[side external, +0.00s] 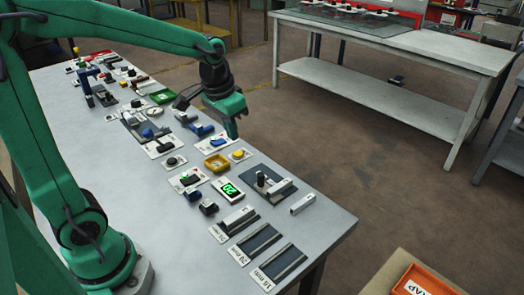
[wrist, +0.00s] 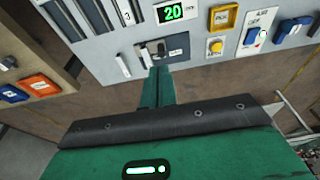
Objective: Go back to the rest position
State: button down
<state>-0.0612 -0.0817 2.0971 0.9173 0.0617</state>
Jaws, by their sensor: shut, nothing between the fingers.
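My gripper (side external: 232,132) hangs above the far long edge of the grey workbench (side external: 150,215) in the side external view, fingers pointing down. Its green fingers (wrist: 157,85) are together and hold nothing in the wrist view. The fingertips appear apart from the bench, raised above the row of devices. A fixture on a dark plate (side external: 283,187) stands toward the bench's right end. In the wrist view this fixture (wrist: 170,47) shows just beyond the fingertips.
A green display reading 20 (side external: 228,190), a yellow button (side external: 239,153) and a yellow-framed tray (side external: 216,163) stand nearby. Labelled slots (side external: 257,243) lie at the right end. An orange bin (side external: 428,283) sits lower right.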

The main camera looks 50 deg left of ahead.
jog(key=s+d+r+t, duration=0.2)
jog(key=s+r+t, duration=0.1)
jog(key=s, duration=1)
jog(key=shift+s+r, duration=0.2)
jog(key=shift+s, duration=0.2)
